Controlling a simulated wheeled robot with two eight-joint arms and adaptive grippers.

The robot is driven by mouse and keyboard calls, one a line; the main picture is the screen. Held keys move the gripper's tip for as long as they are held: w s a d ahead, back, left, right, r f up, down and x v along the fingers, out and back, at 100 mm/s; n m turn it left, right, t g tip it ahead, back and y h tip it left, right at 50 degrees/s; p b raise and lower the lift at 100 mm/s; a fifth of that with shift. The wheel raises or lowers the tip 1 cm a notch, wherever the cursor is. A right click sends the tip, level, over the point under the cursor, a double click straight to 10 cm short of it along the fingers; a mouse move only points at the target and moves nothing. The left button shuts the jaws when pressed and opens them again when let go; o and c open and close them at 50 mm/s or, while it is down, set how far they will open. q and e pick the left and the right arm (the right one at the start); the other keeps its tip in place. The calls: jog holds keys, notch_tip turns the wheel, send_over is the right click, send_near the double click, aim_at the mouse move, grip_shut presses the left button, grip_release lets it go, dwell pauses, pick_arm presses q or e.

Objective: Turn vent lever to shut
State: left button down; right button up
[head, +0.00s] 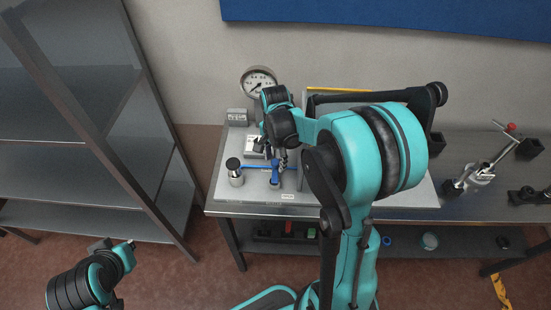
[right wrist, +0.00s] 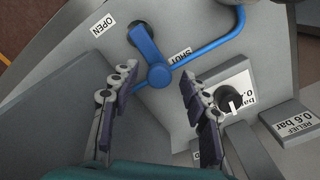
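The blue vent lever (right wrist: 150,57) shows in the right wrist view on a grey panel, with the OPEN label (right wrist: 103,25) at its upper left and the SHUT label (right wrist: 180,55) at its right. In the head view the blue lever (head: 274,176) stands on the bench-top panel, partly hidden by my right gripper (head: 281,160). In the right wrist view my right gripper (right wrist: 158,82) is open, its fingers on either side of the lever's near end. I cannot tell whether they touch it. My left gripper (head: 119,245) is low at the left, away from the bench; its fingers are unclear.
A thin blue bar (right wrist: 215,43) curves rightward from the lever. A dark knob (right wrist: 229,101) and a RELIEF 0.6 bar block (right wrist: 296,128) lie close to the right finger. A gauge (head: 258,81), a metal cylinder (head: 235,174) and a shelf rack (head: 80,150) stand nearby.

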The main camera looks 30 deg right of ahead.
aim_at(275, 162)
notch_tip(275, 162, up, 12)
dwell(0.6)
dwell(0.4)
